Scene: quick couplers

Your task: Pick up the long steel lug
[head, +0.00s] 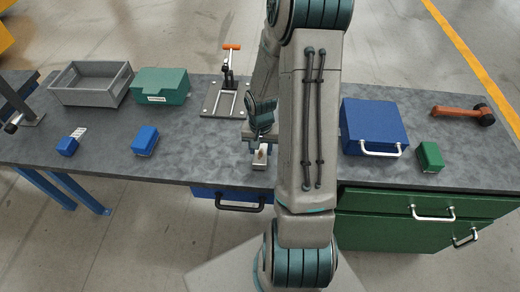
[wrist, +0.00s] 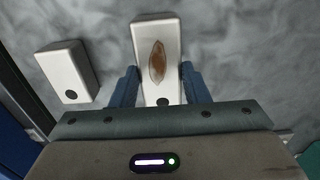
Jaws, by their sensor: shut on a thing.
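The long steel lug (wrist: 150,32) is a pale block with a brown rust-like patch and a dark round hole near its close end. In the wrist view my gripper (wrist: 158,84) has one blue finger on each side of it and is shut on it. A shorter pale lug (wrist: 67,72), also with a dark hole, lies apart to the left. In the head view the held lug (head: 260,158) shows just below my gripper (head: 260,146), near the bench's front edge. My arm hides the bench to its right, and I cannot make out the shorter lug there.
A toggle clamp on a plate (head: 212,98) stands behind my gripper. A grey tray (head: 90,96), teal box (head: 161,84) and blue blocks (head: 145,139) are on the left.

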